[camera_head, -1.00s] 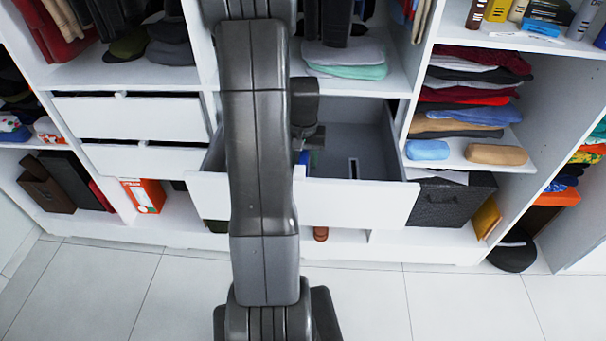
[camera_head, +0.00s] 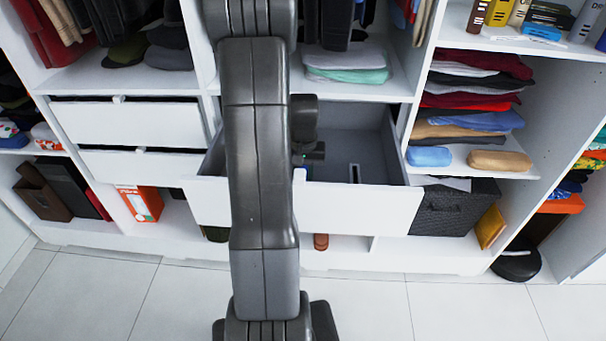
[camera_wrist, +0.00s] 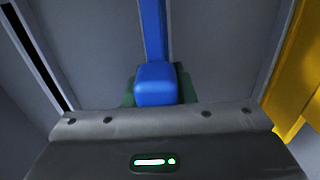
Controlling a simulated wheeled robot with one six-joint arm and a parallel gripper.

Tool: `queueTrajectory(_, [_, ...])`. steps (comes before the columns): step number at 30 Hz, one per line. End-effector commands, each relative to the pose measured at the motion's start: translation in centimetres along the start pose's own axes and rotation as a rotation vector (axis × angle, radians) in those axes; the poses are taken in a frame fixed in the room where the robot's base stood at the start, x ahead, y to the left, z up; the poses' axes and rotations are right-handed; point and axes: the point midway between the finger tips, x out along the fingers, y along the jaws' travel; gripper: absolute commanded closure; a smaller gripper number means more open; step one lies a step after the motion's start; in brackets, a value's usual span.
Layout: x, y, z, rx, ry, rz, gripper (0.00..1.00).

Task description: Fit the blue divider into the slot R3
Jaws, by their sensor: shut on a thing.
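The blue divider (camera_wrist: 155,83) shows in the middle of the wrist view, its narrow bar running away from me. My gripper (camera_wrist: 157,95) is shut on its thick near end, with green pads showing at both sides. In the head view my arm hides the divider and most of the gripper, which is over the open white drawer (camera_head: 360,207). A small dark slot with a pale edge (camera_head: 354,173) shows in the drawer's grey interior. I cannot read any label, so I cannot tell which slot is R3. The divider's far end and any contact are unclear.
In the wrist view a dark strip with pale edges (camera_wrist: 38,62) lies to the left, and a yellow thing (camera_wrist: 297,75) to the right. The drawer's right side wall (camera_head: 397,148) bounds the space. Folded clothes (camera_head: 346,62) lie on the shelf above.

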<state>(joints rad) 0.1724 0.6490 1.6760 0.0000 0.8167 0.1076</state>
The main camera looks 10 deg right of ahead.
Motion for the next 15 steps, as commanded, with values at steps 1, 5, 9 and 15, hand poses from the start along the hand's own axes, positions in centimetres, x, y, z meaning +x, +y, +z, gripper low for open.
queueTrajectory(1, [-0.02,0.0,-0.01,0.0,0.0,0.0,1.0])
queueTrajectory(5, [-0.05,0.0,-0.01,0.0,0.0,0.0,1.0])
queueTrajectory(9, [-0.21,0.0,-0.02,0.0,0.001,0.0,1.0])
queueTrajectory(15, [-0.53,0.0,-0.02,0.0,0.001,0.0,1.0])
